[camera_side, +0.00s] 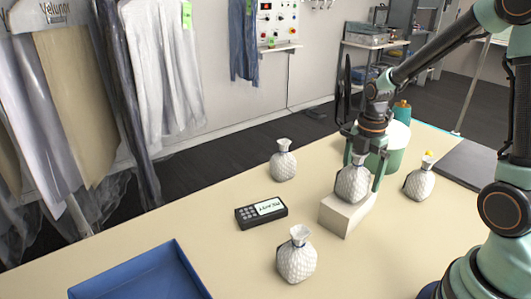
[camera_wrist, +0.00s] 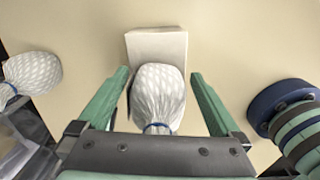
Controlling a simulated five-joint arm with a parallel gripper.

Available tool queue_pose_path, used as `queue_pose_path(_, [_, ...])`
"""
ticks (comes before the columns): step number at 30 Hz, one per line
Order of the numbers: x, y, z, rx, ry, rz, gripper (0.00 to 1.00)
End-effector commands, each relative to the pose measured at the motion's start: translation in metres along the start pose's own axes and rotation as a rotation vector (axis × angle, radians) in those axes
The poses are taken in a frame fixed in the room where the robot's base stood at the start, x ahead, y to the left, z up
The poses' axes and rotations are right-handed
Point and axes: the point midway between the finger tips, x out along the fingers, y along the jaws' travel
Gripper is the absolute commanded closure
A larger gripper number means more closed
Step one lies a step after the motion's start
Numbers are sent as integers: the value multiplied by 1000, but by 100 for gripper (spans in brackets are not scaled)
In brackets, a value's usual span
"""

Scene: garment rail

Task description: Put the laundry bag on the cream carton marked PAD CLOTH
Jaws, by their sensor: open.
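A white quilted laundry bag (camera_side: 352,183) with a gathered neck stands on or just over the top of a cream carton (camera_side: 346,216); I cannot tell if they touch. In the wrist view the bag (camera_wrist: 158,95) has a blue tie and covers the near part of the carton (camera_wrist: 157,45). No PAD CLOTH marking is legible on the carton. My gripper (camera_side: 362,178) is around the bag from above. In the wrist view my gripper (camera_wrist: 160,74) is open, with one finger on each side and gaps beside the bag.
Similar bags stand at the back (camera_side: 283,162), front (camera_side: 297,258) and right (camera_side: 419,182). A dark keypad device (camera_side: 262,212) lies left of the carton. A blue tray (camera_side: 140,278) is front left. A green tub (camera_side: 394,148) stands close behind my gripper.

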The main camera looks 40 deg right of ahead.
Motion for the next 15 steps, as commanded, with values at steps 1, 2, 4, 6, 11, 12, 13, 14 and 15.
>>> queue_pose_path(1, [-8,1,0,0,-2,5,0])
queue_pose_path(2, [-12,1,0,0,-2,6,0])
queue_pose_path(4, [-26,1,0,0,-2,6,0])
queue_pose_path(6, [-41,2,1,0,-3,8,0])
queue_pose_path(11, [-74,1,0,0,-2,6,0])
queue_pose_path(12, [-81,1,0,0,-2,5,0])
queue_pose_path(13, [-86,1,0,0,-2,6,0])
queue_pose_path(14, [-91,1,0,0,-2,5,0])
queue_pose_path(15, [-96,0,0,0,-1,4,0])
